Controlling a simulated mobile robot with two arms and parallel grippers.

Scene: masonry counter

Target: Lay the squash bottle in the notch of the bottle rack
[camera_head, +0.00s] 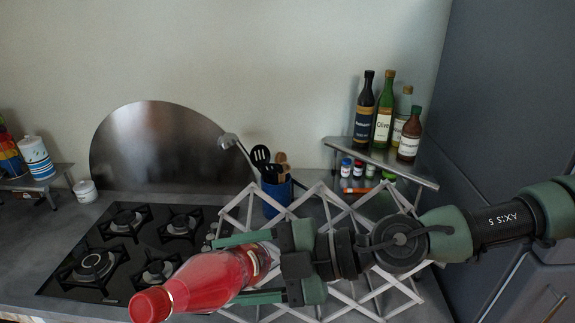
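The squash bottle (205,282) is red with a red cap that points to the lower left. It lies tilted between the fingers of my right gripper (250,268), which is shut on it near its base end. The bottle is in front of the hob and looks raised above the counter. The bottle rack (337,205) is a pale criss-cross lattice behind and beneath my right gripper and wrist. These hide much of its middle, and its notches are only partly seen. My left gripper is not in view.
A black gas hob (75,270) is on the left, with a round metal splash plate (150,150) behind. A blue utensil pot (272,205) stands behind the rack. A small shelf (400,168) with several bottles is at the back right, close to a grey cabinet (500,100).

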